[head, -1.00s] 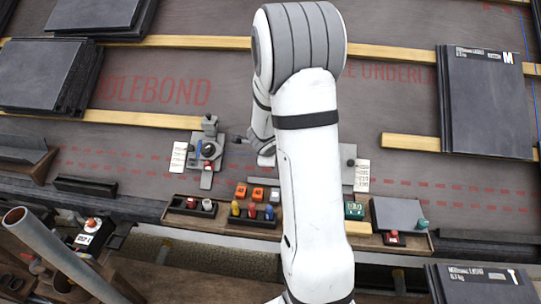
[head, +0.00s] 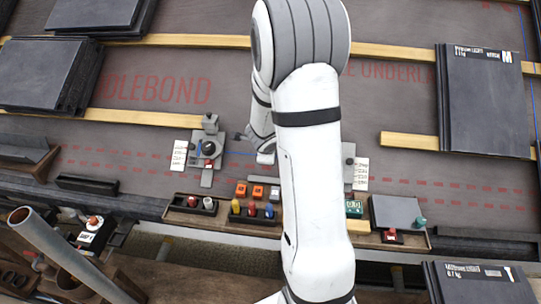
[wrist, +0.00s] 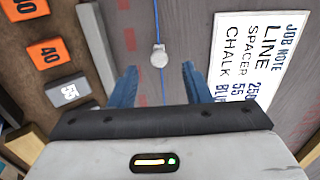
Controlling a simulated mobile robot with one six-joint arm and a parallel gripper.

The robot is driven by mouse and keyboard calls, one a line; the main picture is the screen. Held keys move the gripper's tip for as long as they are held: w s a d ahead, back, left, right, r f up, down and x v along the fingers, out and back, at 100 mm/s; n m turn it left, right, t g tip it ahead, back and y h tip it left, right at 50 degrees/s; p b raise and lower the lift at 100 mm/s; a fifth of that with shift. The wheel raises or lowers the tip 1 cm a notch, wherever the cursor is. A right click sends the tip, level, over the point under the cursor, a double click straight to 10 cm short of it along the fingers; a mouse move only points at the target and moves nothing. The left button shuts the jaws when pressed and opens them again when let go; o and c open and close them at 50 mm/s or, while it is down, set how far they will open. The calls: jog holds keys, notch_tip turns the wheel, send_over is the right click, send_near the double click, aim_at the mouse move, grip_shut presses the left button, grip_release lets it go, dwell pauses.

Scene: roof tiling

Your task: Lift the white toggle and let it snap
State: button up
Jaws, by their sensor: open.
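In the head view my arm hides the toggle and most of my gripper.
A job note (wrist: 255,60) lies right of the line. Orange blocks (wrist: 42,53) and a grey bar (wrist: 97,45) are to the left. In the head view, a tool tray (head: 232,224) sits below, with slate stacks (head: 487,105) at right. Bare underlay surrounds the line.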

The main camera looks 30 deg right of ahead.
jog(key=p+v, duration=0.3)
jog(key=v, duration=0.3)
jog(key=shift+p, duration=0.35)
dwell(0.5)
